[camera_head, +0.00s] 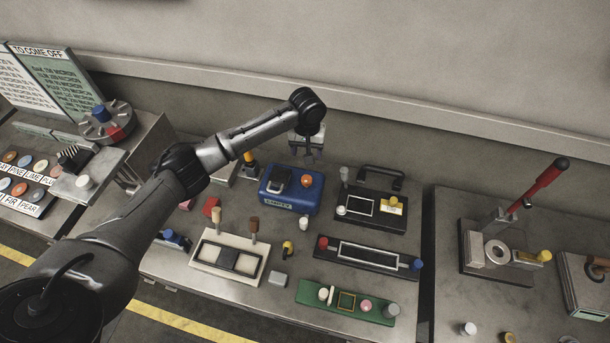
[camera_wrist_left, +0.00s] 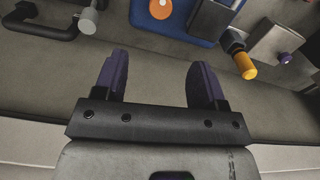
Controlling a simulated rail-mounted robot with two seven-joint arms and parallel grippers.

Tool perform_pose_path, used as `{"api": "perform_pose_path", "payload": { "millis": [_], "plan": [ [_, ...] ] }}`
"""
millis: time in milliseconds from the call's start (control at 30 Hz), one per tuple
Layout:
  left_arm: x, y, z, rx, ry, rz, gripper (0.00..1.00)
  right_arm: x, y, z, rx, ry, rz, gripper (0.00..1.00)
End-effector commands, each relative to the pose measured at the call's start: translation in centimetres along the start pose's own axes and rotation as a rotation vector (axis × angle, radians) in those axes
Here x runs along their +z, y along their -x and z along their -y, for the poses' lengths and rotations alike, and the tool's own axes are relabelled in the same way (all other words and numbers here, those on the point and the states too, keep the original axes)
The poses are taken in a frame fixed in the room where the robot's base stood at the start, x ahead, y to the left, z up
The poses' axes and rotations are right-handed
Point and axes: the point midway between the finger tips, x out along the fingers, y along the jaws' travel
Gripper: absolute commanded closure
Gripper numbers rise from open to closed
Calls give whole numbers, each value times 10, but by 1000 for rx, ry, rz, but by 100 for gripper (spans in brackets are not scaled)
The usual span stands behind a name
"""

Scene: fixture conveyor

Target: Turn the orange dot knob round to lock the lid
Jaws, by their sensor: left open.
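The orange knob (camera_head: 306,181) sits on top of the blue box (camera_head: 291,205), at the right side of its lid. In the left wrist view the orange knob (camera_wrist_left: 160,8) shows a pale dot and is cut by the top edge. The blue box (camera_wrist_left: 185,28) shows there only in part. My left gripper (camera_head: 311,162) hangs above and behind the box, pointing down. Its two purple fingers (camera_wrist_left: 156,70) are apart with nothing between them, and the knob lies beyond the fingertips. My right gripper is in neither view.
A black case with a handle (camera_head: 381,180) stands right of the box. A yellow-orange knob (camera_head: 249,158) stands behind its left side. A cream fixture (camera_head: 203,251) and a green fixture (camera_head: 318,293) lie in front. The wall ledge (camera_head: 400,107) runs behind the table.

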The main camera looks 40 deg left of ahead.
Motion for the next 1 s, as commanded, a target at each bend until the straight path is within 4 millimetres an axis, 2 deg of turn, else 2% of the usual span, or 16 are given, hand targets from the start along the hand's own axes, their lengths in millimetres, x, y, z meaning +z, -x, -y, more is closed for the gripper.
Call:
{"api": "perform_pose_path", "payload": {
  "millis": [200,367,800,1000],
  "plan": [
    [0,-2,1,-5,136,0,35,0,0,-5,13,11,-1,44],
    [0,-17,1,-6,153,1,35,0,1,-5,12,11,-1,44],
    [0,-96,1,-7,151,0,35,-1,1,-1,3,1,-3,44],
    [0,-122,1,-6,149,-1,35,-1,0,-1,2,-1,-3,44]
  ]
}}
